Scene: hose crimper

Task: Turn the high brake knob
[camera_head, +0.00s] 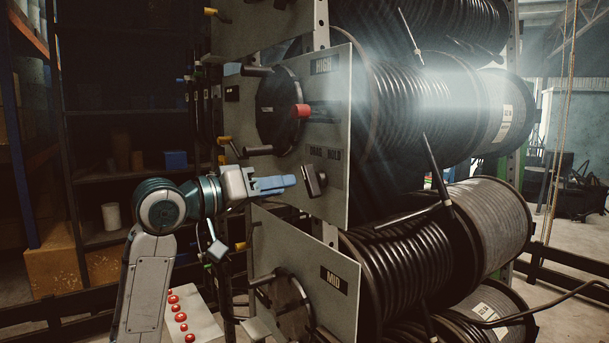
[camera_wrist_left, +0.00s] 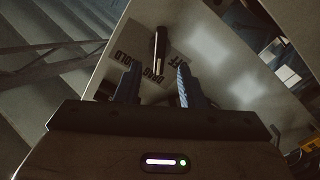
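The high brake knob (camera_head: 314,180) is a small dark lever-like knob on the grey panel marked HIGH (camera_head: 332,140), beside a DRAG HOLD label. My left gripper (camera_head: 287,183) is just left of the knob in the head view, pointing at it. In the left wrist view the knob (camera_wrist_left: 160,50) stands out from the panel between and beyond the two blue fingertips of my left gripper (camera_wrist_left: 157,75). The fingers are apart, with nothing between them; I cannot tell the exact depth gap to the knob. My right gripper is not in view.
Above the knob is a dark crank wheel (camera_head: 280,110) with a red knob (camera_head: 302,110) and protruding handles. A MID panel (camera_head: 300,280) is below. Hose reels (camera_head: 400,110) fill the right side.

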